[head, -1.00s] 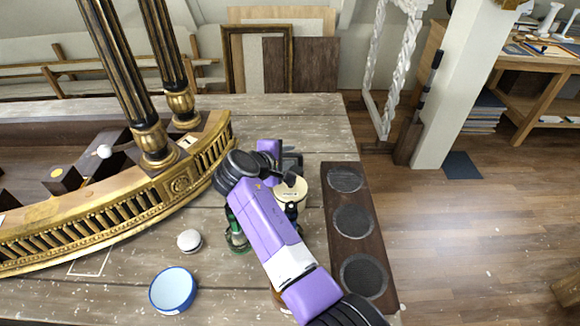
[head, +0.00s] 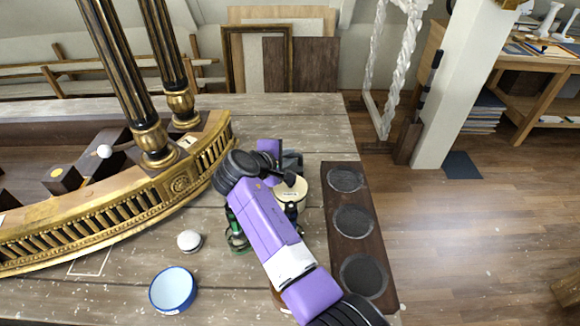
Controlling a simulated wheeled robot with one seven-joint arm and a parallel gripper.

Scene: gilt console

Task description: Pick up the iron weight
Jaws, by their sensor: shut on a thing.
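My gripper (head: 273,170) is over the right part of the wooden table, at the far end of my purple arm. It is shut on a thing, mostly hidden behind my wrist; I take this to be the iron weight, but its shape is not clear. A dark grey piece (head: 292,160) shows just right of the wrist; I cannot tell whether it is part of the weight. I cannot see the fingertips or whether the held thing touches the table.
A cream-topped round container (head: 291,193) stands close to the wrist. A green item (head: 237,238) is partly behind my arm. A dark board with three round recesses (head: 335,202) lies right. A white-topped round thing (head: 189,240), a blue round tin (head: 173,290) and the gilt console (head: 178,183) are left.

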